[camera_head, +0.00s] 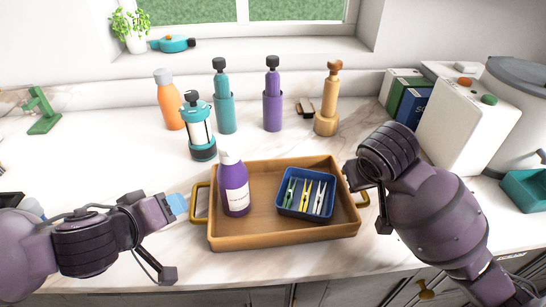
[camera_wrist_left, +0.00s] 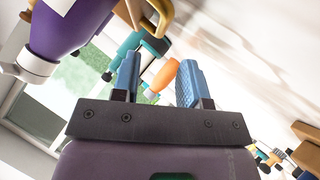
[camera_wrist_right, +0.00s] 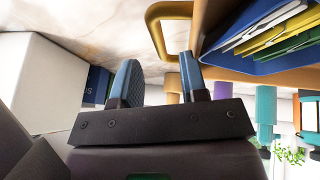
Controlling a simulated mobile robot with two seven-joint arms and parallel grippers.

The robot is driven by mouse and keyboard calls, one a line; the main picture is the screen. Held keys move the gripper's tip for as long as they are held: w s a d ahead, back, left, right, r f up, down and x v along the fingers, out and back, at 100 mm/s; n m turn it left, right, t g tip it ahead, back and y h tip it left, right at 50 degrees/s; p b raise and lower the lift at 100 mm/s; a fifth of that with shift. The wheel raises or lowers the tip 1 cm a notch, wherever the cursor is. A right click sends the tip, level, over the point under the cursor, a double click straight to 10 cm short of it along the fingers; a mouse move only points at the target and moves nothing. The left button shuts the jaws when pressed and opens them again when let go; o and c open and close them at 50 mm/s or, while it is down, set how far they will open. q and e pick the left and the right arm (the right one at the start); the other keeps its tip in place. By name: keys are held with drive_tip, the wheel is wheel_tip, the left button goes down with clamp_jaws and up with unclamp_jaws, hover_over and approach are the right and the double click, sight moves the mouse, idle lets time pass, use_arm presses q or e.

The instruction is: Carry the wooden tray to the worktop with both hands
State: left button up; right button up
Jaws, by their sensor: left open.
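The wooden tray (camera_head: 285,236) rests on the marble worktop, with brass handles at its left (camera_head: 199,203) and right (camera_head: 363,199) ends. It holds a purple bottle (camera_head: 235,188) and a blue box (camera_head: 296,211) of clothes pegs. My left gripper (camera_head: 178,205) is just left of the left handle, apart from it; its blue fingers stand open and empty in the left wrist view (camera_wrist_left: 158,78). My right gripper is by the right handle, its fingers mostly hidden by its own arm in the head view. In the right wrist view (camera_wrist_right: 160,75) they are open, with the handle (camera_wrist_right: 158,28) beyond them.
A lantern (camera_head: 199,135), an orange bottle (camera_head: 169,98), teal (camera_head: 225,105) and purple (camera_head: 272,103) bottles and a wooden mill (camera_head: 328,105) stand behind the tray. Books (camera_head: 410,108) and a white box (camera_head: 465,125) are at the right.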

drive_tip(key=d+v, duration=0.1)
drive_tip(key=v, duration=0.5)
drive_tip(key=shift+s+a+r, duration=0.25)
drive_tip(key=shift+a, duration=0.2)
use_arm(q)
drive_tip(key=shift+f, duration=0.1)
idle(0.5)
